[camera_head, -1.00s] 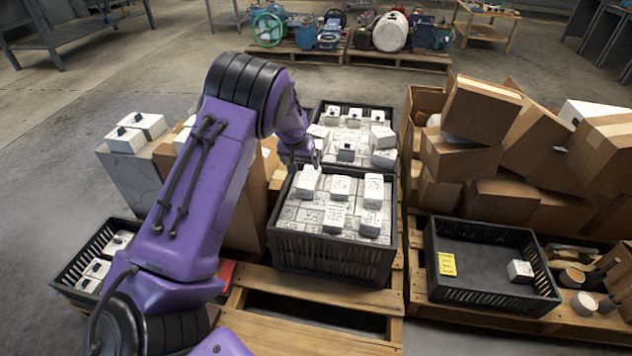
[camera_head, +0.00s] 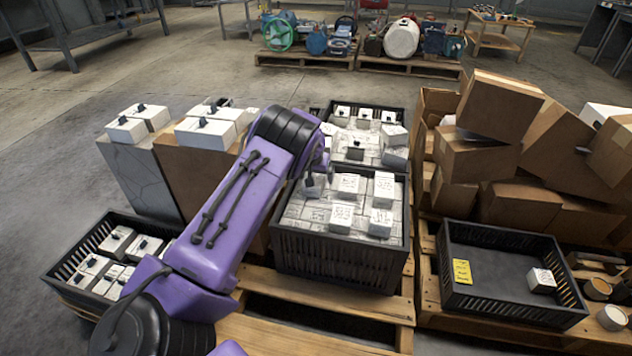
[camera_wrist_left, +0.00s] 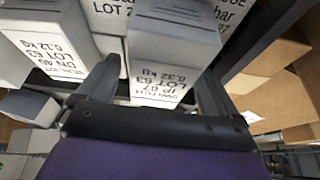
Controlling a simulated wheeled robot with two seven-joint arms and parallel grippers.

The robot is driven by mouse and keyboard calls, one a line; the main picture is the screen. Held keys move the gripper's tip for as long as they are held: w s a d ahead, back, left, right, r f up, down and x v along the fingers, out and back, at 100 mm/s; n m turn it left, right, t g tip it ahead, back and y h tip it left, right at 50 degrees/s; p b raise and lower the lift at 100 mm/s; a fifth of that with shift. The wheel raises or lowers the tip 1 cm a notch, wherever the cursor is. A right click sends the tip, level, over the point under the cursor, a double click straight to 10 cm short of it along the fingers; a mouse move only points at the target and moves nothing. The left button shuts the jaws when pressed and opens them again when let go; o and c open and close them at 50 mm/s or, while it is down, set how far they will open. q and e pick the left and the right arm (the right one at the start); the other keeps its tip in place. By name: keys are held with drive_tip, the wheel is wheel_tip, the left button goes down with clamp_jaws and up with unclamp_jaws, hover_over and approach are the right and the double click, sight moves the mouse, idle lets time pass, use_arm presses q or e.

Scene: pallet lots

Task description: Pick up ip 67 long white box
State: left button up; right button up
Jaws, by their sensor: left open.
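A long white box with black print reading IP 67 (camera_wrist_left: 165,65) lies between the two fingers of my left gripper (camera_wrist_left: 155,90) in the left wrist view, its label upside down. My left gripper is open, one finger on each side of the box. In the head view the gripper (camera_head: 318,172) is over the back left of the middle black crate (camera_head: 335,262), at a white box (camera_head: 313,190) it partly covers. Whether the fingers touch the box cannot be told. A second white box (camera_wrist_left: 45,45) with a DN label stands to the left in the wrist view. My right gripper is not seen.
Several other white boxes (camera_head: 341,217) stand close by in the same crate. A second crate (camera_head: 405,108) of boxes is right behind. A nearly empty black crate (camera_head: 500,305) is at right, with a yellow label (camera_head: 462,272). Brown cartons (camera_head: 500,110) pile up behind it.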

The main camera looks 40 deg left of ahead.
use_arm(q)
drive_tip(key=shift+f, duration=0.25)
idle(0.4)
drive_tip(key=c, duration=1.3)
